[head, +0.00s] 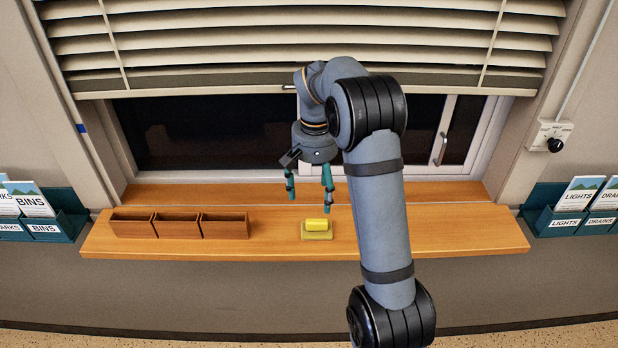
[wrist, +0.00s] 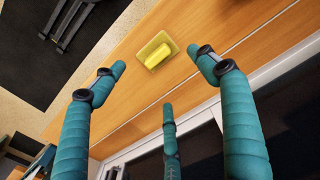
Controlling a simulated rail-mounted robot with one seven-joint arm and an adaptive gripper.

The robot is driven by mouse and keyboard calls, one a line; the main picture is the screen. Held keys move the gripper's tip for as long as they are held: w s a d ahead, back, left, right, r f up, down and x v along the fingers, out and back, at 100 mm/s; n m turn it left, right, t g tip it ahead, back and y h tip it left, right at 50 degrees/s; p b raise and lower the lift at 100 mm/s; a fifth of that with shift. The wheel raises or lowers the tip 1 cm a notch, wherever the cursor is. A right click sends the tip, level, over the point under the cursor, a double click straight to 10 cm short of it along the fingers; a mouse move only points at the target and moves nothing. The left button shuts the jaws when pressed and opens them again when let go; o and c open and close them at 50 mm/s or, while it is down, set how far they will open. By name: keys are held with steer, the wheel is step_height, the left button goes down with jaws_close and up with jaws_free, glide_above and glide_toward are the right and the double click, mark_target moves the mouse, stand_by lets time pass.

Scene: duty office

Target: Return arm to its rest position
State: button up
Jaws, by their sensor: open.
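My gripper (head: 309,200) is open and empty. It hangs above the wooden sill, in front of the window and a little up and left of a yellow block. In the wrist view its teal fingers (wrist: 160,85) are spread wide, with the block beyond their tips. The yellow block (head: 316,225) rests on a small olive-yellow dish (head: 317,236) on the sill. The block (wrist: 159,54) and dish (wrist: 149,62) also show in the wrist view, apart from the fingers. My arm rises from the lower right and bends over toward the window.
Several brown open boxes (head: 178,228) stand in a row on the left of the wooden sill (head: 450,232). Blinds (head: 230,40) hang over the dark window. Leaflet racks are at the left (head: 68,222) and right (head: 545,222). A wall dial (head: 554,143) is at right.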

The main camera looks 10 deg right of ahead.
mark_target(314, 220)
step_height(314, 220, down, 12)
steer(key=shift+f+p, duration=0.1)
steer(key=shift+p, duration=0.55)
steer(key=shift+r+b, duration=0.7)
steer(key=shift+r, duration=1.3)
